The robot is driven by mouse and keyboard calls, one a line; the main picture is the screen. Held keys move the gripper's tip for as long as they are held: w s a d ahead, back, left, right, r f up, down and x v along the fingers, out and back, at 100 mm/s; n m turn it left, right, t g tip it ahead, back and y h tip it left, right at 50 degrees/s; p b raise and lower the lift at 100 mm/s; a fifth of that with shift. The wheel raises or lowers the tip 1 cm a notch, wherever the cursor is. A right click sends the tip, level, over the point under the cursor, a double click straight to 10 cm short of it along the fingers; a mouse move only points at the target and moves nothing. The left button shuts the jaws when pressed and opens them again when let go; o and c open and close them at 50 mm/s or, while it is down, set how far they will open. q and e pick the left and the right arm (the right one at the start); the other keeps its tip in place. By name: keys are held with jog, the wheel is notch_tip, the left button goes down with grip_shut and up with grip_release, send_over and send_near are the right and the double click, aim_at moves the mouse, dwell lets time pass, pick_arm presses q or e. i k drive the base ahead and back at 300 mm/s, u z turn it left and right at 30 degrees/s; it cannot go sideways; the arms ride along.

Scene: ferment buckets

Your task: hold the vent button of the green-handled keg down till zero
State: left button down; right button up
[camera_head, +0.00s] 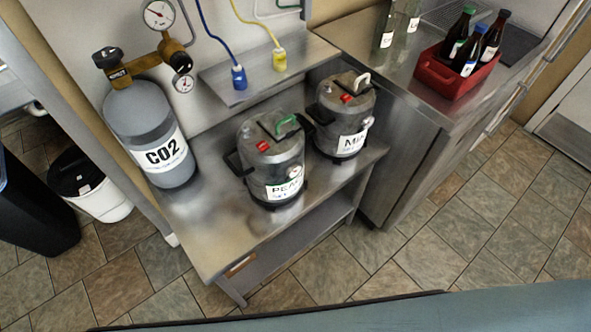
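The green-handled keg (273,163) stands upright on the steel bench, with a label that reads "PEA..." in part. Its green handle (287,122) is on the lid, and a red button (263,146) sits on the lid to the left of the handle. A small round dial (295,172) shows on its front, too small to read. A second keg (343,118) with a pale handle (361,80) and its own red button (346,98) stands behind it to the right. Neither of my grippers is in view.
A grey CO2 cylinder (150,130) with gauges (159,14) stands left of the kegs. A shelf (226,93) above holds blue (238,78) and yellow (279,59) hose connectors. A red crate (440,78) of bottles is at the right. The bench front (215,240) is clear.

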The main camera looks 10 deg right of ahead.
aim_at(263, 146)
jog(key=z, duration=2.3)
jog(key=i, duration=1.45)
jog(key=u, duration=2.9)
